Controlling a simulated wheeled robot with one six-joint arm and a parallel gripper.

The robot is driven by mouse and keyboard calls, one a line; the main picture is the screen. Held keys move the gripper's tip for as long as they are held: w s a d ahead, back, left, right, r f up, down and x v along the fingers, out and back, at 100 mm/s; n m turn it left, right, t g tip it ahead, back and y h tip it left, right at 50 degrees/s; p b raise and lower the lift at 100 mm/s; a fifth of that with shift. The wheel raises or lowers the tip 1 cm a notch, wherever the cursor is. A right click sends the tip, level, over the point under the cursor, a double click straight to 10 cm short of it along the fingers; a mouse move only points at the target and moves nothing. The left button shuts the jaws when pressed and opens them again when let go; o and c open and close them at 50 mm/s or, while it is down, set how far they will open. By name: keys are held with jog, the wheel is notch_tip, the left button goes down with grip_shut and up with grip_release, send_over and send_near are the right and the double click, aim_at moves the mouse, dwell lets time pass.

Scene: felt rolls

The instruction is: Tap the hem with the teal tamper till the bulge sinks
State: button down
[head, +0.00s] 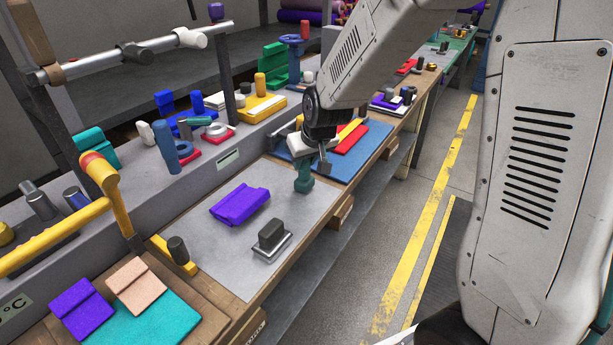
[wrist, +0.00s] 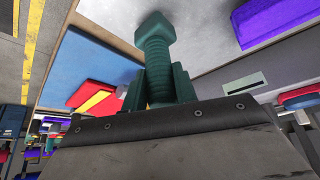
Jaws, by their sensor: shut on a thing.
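The teal tamper (head: 303,176) is in my gripper (head: 316,158), over the far right part of the grey mat (head: 215,265). In the wrist view the tamper (wrist: 156,50) shows its ribbed handle and blocky head, with the jaws of my gripper (wrist: 158,88) on both sides of the handle. I cannot tell whether its head touches the mat. A purple felt piece (head: 240,204) with a raised folded strip, which looks like the hem, lies on the mat to the left of the tamper, apart from it. Its near edge also shows in the wrist view (wrist: 270,18). A bulge is not clear.
A dark-handled block on a metal plate (head: 270,238) stands near the mat's front edge. A blue mat with red and yellow felt (head: 348,138) lies beyond the tamper. A grey ledge with tools (head: 215,160) runs behind. Purple and peach felts (head: 137,287) lie front left.

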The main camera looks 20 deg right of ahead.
jog(key=shift+r, duration=1.65)
dwell(0.4)
